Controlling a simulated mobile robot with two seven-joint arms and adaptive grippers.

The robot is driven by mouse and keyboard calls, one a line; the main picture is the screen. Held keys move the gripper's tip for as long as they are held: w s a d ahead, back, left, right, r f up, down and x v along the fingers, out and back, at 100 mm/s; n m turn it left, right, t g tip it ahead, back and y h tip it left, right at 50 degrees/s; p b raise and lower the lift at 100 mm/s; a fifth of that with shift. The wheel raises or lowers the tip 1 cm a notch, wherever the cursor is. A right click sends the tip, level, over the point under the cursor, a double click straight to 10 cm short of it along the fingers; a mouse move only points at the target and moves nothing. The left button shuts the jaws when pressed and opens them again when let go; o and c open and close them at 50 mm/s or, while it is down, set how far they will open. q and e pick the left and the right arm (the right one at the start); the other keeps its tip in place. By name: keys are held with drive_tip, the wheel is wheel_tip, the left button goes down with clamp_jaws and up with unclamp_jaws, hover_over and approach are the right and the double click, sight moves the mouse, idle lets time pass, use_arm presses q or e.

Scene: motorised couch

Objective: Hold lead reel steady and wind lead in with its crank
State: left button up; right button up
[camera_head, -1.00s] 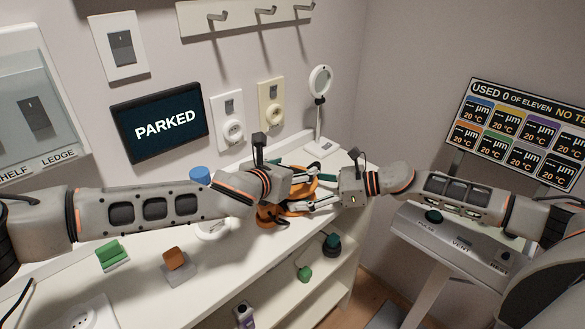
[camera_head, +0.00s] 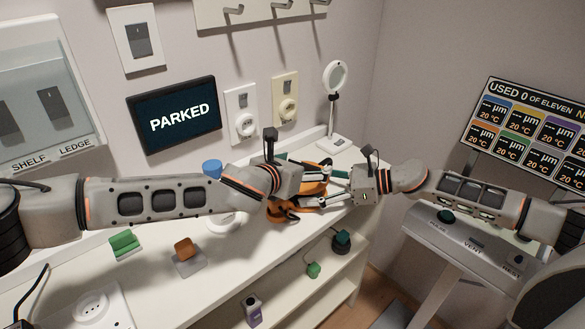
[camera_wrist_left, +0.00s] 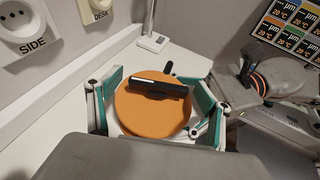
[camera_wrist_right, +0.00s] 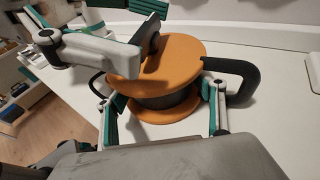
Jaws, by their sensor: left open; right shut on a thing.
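The lead reel (camera_head: 312,188) is an orange spool on the desk near its far right end. Its dark drum (camera_wrist_right: 170,100) shows between two orange flanges in the right wrist view, with black loop handles at its sides. My right gripper (camera_wrist_right: 163,108) is shut on the reel from the side, a finger on either side below the top flange. The black crank (camera_wrist_left: 160,86) lies across the top flange. My left gripper (camera_wrist_left: 154,112) is open above the reel, its fingers spread on both sides of the top flange and crank. The lead itself is hard to make out.
A white lamp (camera_head: 334,100) stands behind the reel by the wall. A blue-topped item (camera_head: 212,168) stands behind my left arm. Open shelves (camera_head: 300,290) lie below.

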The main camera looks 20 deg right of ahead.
use_arm(q)
drive_tip(key=v, duration=1.1)
drive_tip(key=shift+a, duration=0.2)
drive_tip(key=w+d+f+m, duration=0.1)
drive_tip(key=w+d+m, duration=0.1)
drive_tip(key=m, duration=1)
drive_tip(key=w+d+f+m, duration=0.2)
drive_tip(key=d+m, duration=0.1)
drive_tip(key=m, duration=0.9)
drive_tip(key=w+d+f+m, duration=0.1)
drive_tip(key=w+d+m, duration=0.2)
drive_tip(key=m, duration=0.9)
drive_tip(key=shift+d+f, duration=0.3)
